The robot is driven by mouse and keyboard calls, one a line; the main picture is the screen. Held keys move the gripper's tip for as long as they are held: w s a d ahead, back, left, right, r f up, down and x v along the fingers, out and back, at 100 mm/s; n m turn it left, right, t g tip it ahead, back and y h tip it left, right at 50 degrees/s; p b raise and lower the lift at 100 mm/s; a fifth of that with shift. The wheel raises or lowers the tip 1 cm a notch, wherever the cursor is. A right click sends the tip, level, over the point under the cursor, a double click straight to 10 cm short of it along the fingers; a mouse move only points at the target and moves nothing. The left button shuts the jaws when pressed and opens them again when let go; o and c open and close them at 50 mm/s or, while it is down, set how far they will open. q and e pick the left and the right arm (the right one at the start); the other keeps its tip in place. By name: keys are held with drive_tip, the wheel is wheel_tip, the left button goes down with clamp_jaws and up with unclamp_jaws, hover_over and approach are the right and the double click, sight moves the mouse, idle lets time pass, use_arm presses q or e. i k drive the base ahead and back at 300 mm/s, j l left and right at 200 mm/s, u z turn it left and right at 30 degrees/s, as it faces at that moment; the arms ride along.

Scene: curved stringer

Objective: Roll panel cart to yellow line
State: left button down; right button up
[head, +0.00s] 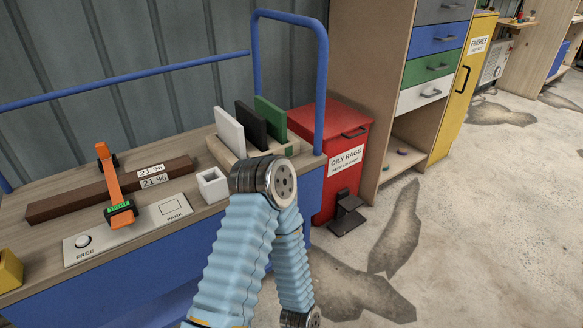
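A cart-like bench (165,225) with a wooden top, blue side and blue tubular rails (320,75) stands at left; I take it for the panel cart. Its wheels are not visible. White (229,131), black (251,124) and green (271,118) panels stand in a wooden holder at its right end. A pale plate (130,233) on top is marked FREE and PARK, with a round knob (82,242) at FREE. No yellow line is visible. One of my blue-sleeved arms rises in front of the bench's right end. Neither gripper's fingers are in view.
A red OILY RAGS bin (341,185) stands just right of the bench. Beyond it are a drawer cabinet (369,60) and a yellow cabinet (466,85). An orange tool (112,185) lies across a dark bar (70,203). The stained concrete floor (500,240) at right is clear.

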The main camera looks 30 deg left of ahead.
sight(147, 272)
drive_tip(key=u, duration=2.15)
